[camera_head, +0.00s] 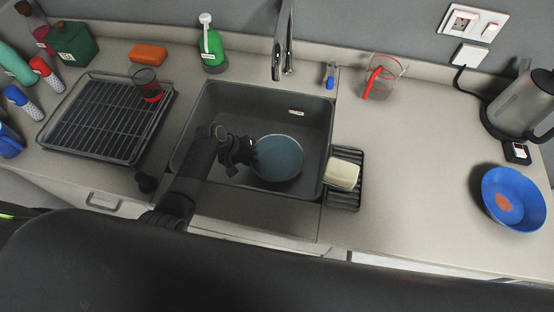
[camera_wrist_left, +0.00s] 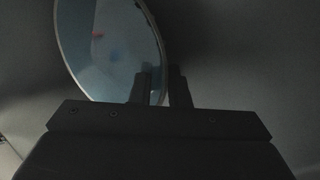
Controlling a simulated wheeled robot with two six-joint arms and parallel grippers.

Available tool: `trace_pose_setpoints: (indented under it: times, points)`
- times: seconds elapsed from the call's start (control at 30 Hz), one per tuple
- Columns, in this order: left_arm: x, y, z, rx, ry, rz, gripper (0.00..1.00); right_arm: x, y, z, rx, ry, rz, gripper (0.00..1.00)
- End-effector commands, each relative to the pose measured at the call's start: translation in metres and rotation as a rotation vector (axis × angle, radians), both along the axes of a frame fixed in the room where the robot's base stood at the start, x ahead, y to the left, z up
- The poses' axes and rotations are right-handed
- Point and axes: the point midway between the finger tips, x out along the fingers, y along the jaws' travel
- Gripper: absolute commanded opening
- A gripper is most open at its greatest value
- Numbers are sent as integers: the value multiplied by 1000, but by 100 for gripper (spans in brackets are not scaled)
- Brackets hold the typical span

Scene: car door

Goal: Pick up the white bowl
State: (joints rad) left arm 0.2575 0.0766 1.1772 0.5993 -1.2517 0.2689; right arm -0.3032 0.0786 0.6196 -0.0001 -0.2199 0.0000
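A round bowl (camera_head: 278,160) sits in the dark sink. It looks grey-blue in the shade, with a pale rim, and is the bowl nearest to white in view. My left gripper (camera_head: 250,152) reaches into the sink at the bowl's left edge. The left wrist view shows the bowl (camera_wrist_left: 105,45) large, with the rim passing between the two close-set fingertips (camera_wrist_left: 160,75). One finger is over the inside of the bowl, the other outside it. Whether they press on the wall is too dark to tell. My right gripper is not in view.
The sink walls (camera_head: 318,130) surround the bowl, and the tap (camera_head: 283,45) stands behind. A sponge (camera_head: 342,174) lies on a small black rack to the right. A blue bowl (camera_head: 525,185) and a kettle (camera_head: 522,105) are far right. A drying rack (camera_head: 105,118) is left.

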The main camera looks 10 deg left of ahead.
Motion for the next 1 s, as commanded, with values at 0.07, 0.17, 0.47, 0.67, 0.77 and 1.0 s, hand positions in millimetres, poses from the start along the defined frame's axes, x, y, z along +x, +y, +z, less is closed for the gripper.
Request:
trace_pose_setpoints:
  times: [0.07,0.17,0.47,0.67,0.77,1.0]
  points:
    - [0,-1,-2,0,-1,1,15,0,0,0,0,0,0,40]
    - [1,-1,-2,0,-1,1,15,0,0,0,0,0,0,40]
    - [0,-1,-2,0,0,0,0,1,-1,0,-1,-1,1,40]
    - [0,0,-2,0,0,0,0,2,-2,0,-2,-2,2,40]
    - [0,0,-2,0,0,0,0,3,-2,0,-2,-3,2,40]
    - [0,0,-2,1,1,1,0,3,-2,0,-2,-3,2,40]
